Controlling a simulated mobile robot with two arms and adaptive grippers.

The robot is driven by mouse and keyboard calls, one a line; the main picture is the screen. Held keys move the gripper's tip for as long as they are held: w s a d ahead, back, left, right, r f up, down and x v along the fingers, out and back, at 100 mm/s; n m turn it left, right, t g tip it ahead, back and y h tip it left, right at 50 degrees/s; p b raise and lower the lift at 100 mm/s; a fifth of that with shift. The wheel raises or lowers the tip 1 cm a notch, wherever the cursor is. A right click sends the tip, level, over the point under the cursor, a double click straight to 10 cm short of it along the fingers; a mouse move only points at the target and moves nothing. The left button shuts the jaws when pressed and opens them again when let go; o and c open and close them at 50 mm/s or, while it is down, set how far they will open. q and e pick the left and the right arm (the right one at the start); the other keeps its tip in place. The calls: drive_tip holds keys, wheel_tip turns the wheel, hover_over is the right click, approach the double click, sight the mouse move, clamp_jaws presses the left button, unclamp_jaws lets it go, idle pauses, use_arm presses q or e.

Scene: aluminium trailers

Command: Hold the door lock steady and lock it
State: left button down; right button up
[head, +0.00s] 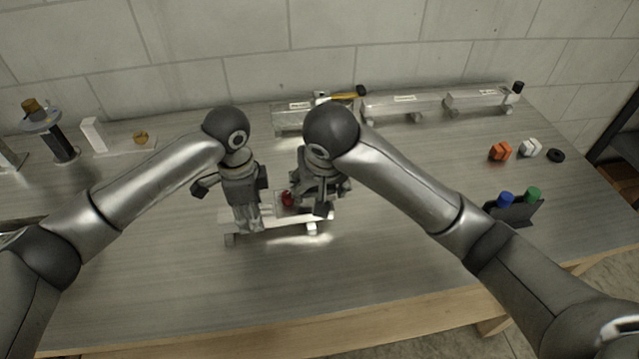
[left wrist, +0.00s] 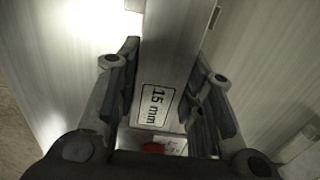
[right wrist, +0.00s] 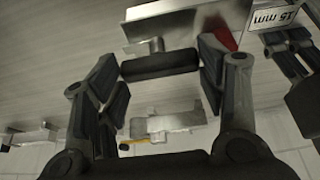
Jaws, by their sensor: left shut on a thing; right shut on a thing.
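The door lock, an aluminium piece on a small base (head: 285,222), stands at the front middle of the bench. A small red part (head: 287,199) shows between my grippers. My left gripper (head: 248,220) is shut on the lock's metal body at its left end; in the left wrist view this grey body (left wrist: 172,60) with a "15 mm" label sits between the fingers. My right gripper (head: 318,207) is at the right end, shut on a black bar (right wrist: 160,65), seen between its fingers in the right wrist view. The red part (right wrist: 222,38) shows beside one right finger.
Several similar aluminium trailers (head: 402,107) stand along the back wall, one with a yellow-handled tool (head: 347,96). The front of the bench is clear.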

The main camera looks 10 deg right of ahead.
idle(0.3)
drive_tip(key=o, duration=1)
drive_tip(key=v, duration=1.2)
use_arm(q)
drive_tip(key=c, duration=0.9)
unclamp_jaws()
